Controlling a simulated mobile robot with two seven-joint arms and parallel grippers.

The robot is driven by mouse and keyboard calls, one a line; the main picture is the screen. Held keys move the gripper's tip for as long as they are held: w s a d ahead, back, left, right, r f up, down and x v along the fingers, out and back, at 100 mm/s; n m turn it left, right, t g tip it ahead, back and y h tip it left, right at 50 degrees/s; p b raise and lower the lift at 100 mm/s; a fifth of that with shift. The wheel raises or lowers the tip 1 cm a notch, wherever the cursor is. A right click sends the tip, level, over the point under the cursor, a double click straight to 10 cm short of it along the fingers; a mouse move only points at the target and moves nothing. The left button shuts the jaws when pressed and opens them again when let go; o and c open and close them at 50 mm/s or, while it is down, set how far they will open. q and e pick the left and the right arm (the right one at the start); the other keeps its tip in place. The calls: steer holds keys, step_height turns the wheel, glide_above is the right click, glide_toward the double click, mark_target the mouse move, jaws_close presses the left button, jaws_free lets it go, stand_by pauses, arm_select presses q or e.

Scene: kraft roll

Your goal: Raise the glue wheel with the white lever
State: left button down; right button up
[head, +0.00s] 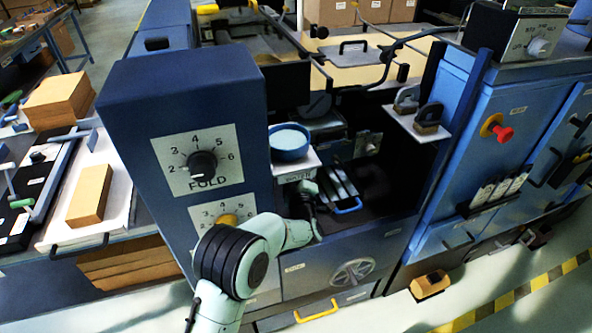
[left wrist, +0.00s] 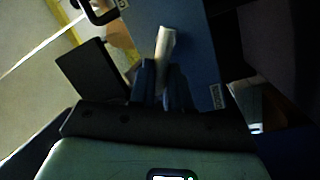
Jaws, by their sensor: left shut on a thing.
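The white lever (left wrist: 165,47) stands out between the fingers of my left gripper (left wrist: 160,88) in the left wrist view. The fingers are shut on it, and its far end shows beyond the fingertips. In the head view my left arm comes in from the bottom, and my left gripper (head: 308,194) is inside the dark machine bay, beside the blue-handled tray. The lever is hidden there behind my gripper and wrist. I cannot make out the glue wheel for certain in either view. My right gripper is in neither view.
The blue panel with the FOLD dial (head: 202,164) stands close left of my arm. A blue bowl (head: 289,143) sits on a white shelf just above my gripper. A handwheel (head: 353,272) is below, and a red stop button (head: 503,133) is on the right cabinet.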

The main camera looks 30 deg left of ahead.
arm_select(q)
steer(key=shift+m, duration=0.3)
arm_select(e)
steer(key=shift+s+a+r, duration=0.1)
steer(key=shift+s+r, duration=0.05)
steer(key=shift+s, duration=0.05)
arm_select(q)
steer(key=c, duration=1.1)
jaws_free()
steer(key=v, duration=1.3)
steer(key=shift+s+d, duration=0.1)
steer(key=shift+d, duration=0.1)
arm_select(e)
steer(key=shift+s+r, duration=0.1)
